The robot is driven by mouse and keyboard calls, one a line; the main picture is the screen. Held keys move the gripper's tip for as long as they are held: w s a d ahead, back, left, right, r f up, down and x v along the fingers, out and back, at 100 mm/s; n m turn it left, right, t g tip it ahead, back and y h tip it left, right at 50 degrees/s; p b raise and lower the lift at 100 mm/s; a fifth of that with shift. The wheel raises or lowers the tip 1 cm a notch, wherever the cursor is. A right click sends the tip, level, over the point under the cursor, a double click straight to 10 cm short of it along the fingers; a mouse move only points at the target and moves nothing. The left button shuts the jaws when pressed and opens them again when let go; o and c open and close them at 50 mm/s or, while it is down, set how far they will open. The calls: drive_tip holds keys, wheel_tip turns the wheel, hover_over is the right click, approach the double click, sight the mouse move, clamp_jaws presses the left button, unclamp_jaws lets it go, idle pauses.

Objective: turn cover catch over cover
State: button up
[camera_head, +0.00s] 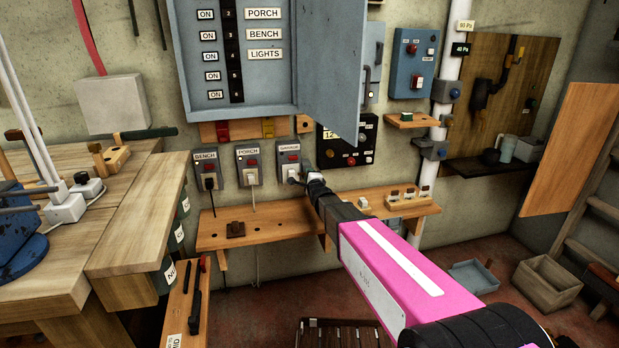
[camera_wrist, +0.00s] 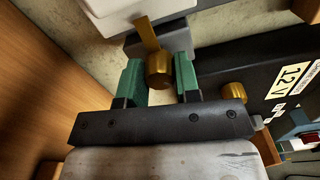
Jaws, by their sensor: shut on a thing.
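The cover catch (camera_wrist: 158,68) is a brass knob with a flat brass strip reaching up toward a grey block in the wrist view. A pale cover or housing (camera_wrist: 125,10) is above it, cut off by the top edge. My gripper (camera_wrist: 159,75) has its green fingers on either side of the knob, shut on it. In the head view my gripper (camera_head: 303,179) reaches the lower part of the GARAGE unit (camera_head: 289,156) on the wall. The catch is too small and hidden to make out there. How far the strip lies over the cover is hard to tell.
A 12 V black panel (camera_head: 357,143) is close to the right of my gripper. BENCH (camera_head: 206,170) and PORCH (camera_head: 248,163) units are to the left. A wooden shelf (camera_head: 270,222) runs below, and an open breaker cabinet door (camera_head: 332,80) hangs above.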

drive_tip(key=o, duration=0.9)
drive_tip(key=v, duration=1.1)
drive_tip(key=shift+w, duration=0.1)
